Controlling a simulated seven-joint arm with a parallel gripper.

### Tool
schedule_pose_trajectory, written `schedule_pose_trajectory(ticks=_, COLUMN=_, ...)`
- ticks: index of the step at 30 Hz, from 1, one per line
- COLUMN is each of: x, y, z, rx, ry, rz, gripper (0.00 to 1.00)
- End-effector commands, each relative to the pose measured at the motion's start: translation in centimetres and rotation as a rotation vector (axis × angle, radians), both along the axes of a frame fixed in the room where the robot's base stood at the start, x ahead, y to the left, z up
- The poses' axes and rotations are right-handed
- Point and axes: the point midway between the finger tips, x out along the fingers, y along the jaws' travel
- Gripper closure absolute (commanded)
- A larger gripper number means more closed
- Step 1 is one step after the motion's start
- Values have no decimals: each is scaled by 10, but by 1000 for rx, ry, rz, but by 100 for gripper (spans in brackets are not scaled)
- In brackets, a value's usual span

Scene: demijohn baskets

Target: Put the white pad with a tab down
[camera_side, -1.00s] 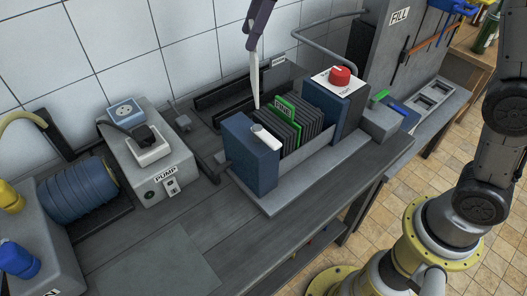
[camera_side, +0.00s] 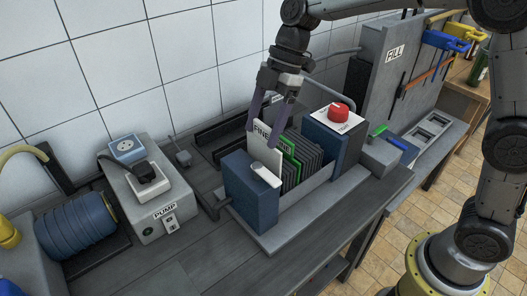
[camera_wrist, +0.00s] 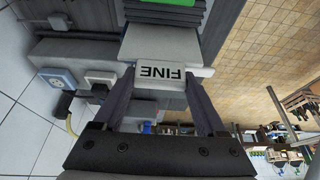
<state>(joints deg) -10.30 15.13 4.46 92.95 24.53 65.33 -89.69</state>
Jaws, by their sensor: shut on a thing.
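The white pad with a tab (camera_side: 266,157) stands upright, its tab lettered FINE, between the blue end block (camera_side: 250,192) and the row of dark plates (camera_side: 312,153). My gripper (camera_side: 265,126) is above it, with its two fingers shut on the tab's sides. In the wrist view the FINE tab (camera_wrist: 160,76) lies between my fingertips. The pad's lower edge is hidden behind the blue block, so I cannot tell whether it touches the bottom of the rack. A green plate (camera_side: 290,146) stands among the dark ones behind it.
A red knob (camera_side: 338,111) tops the block at the rack's right end. The pump box (camera_side: 150,200) stands to the left. The bench front is clear.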

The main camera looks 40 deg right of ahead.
Motion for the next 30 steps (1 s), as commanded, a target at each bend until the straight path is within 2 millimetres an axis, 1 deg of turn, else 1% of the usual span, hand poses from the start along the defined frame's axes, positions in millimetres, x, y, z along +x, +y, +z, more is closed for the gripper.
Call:
schedule_pose_trajectory(ticks=1, x=0, y=0, z=-10, rx=-1, ry=4, rz=-1, gripper=100)
schedule_pose_trajectory(ticks=3, x=-1, y=0, z=-20, rx=-2, ry=2, rz=0, gripper=100)
schedule_pose_trajectory(ticks=8, x=0, y=0, z=-31, rx=0, ry=1, rz=0, gripper=100)
schedule_pose_trajectory(ticks=15, x=0, y=0, z=-62, rx=-1, ry=4, rz=-1, gripper=100)
schedule_pose_trajectory(ticks=18, x=0, y=0, z=-67, rx=0, ry=1, rz=-1, gripper=100)
schedule_pose_trajectory(ticks=29, x=0, y=0, z=-70, rx=0, ry=0, rz=0, gripper=100)
schedule_pose_trajectory(ticks=30, x=0, y=0, z=-70, rx=0, ry=-1, rz=0, gripper=23)
